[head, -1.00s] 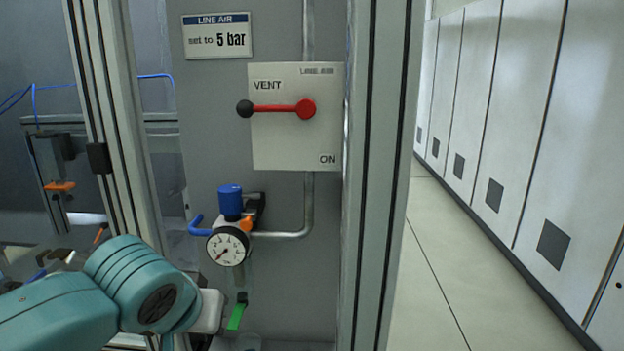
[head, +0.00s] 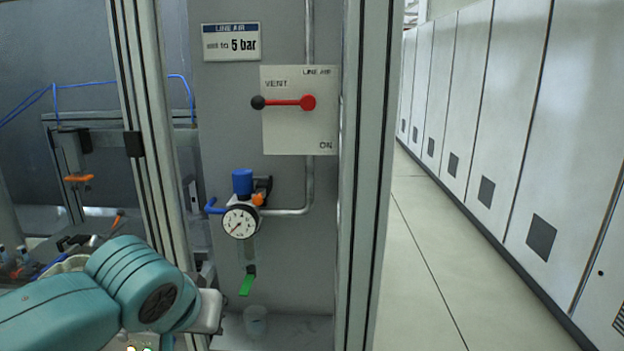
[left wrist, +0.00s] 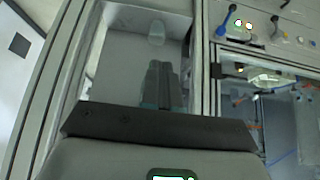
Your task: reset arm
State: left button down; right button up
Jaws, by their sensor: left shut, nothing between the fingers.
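My left arm comes in from the lower left in the head view, folded low in front of the panel; its fingers are out of that view. In the left wrist view my left gripper (left wrist: 161,85) is shut and empty, its two dark fingers side by side. It points toward a pale cup-like item (left wrist: 157,33) on the cabinet floor, apart from it. That item also shows in the head view (head: 256,321). My right gripper is in neither view.
A grey panel carries a red valve lever (head: 285,103) pointing left to VENT, and a pressure regulator with a gauge (head: 239,222). A metal frame post (head: 366,180) stands right of it. Open floor (head: 440,250) runs along grey cabinets (head: 515,130).

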pick_arm(q)
jog(key=s+d+f+m+g+h, duration=0.1)
jog(key=d+f+g, duration=0.1)
jog(key=f, duration=1.1)
jog(key=d+f+g+h, duration=0.2)
jog(key=d+f, duration=0.1)
jog(key=f, duration=1)
jog(key=s+a+f+n+g, duration=0.1)
jog(key=s+f+n+g, duration=0.1)
jog(key=s+f, duration=1.6)
notch_tip(320, 180, down, 3)
jog(key=shift+s+r+n+g+h, duration=0.15)
jog(key=shift+s+n+g+h, duration=0.2)
jog(key=shift+n, duration=0.35)
